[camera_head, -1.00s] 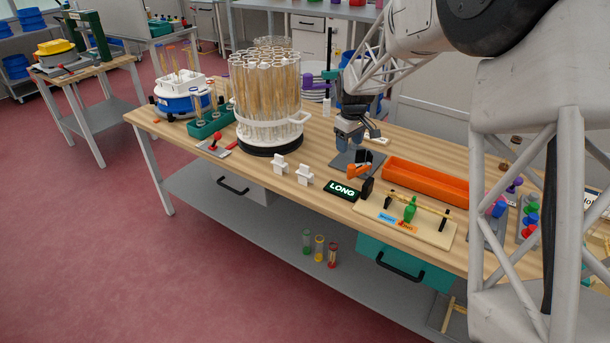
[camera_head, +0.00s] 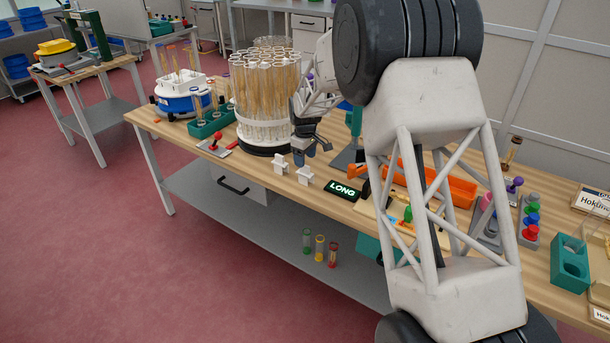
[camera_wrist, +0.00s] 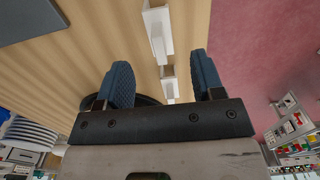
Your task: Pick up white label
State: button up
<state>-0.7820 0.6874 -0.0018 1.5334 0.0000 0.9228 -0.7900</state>
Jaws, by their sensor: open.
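Two small white T-shaped pieces, which look like labels, are on the wooden bench near its front edge. One is the left white piece (camera_head: 281,165); the other is the right white piece (camera_head: 305,176). My gripper (camera_head: 305,157) is open and empty, above and just behind them. In the wrist view, two white pieces, one larger (camera_wrist: 157,30) and one smaller (camera_wrist: 170,84), line up in the gap between the blue fingers of my gripper (camera_wrist: 161,70). Neither is touched, as far as I can see.
The round rack of wheat tubes (camera_head: 262,130) stands close behind and left of my gripper. A lit LONG sign (camera_head: 342,190) is to the right. An orange tray (camera_head: 455,188) and a board lie farther right, partly hidden by my arm. Bare bench (camera_head: 262,168) lies left of the white pieces.

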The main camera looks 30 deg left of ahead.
aim_at(305, 173)
jog(key=shift+f, duration=0.1)
jog(key=shift+f, duration=1.2)
jog(key=shift+f, duration=0.1)
jog(key=shift+f, duration=2.5)
jog(key=shift+c, duration=0.2)
jog(key=c, duration=1)
jog(key=shift+r, duration=0.2)
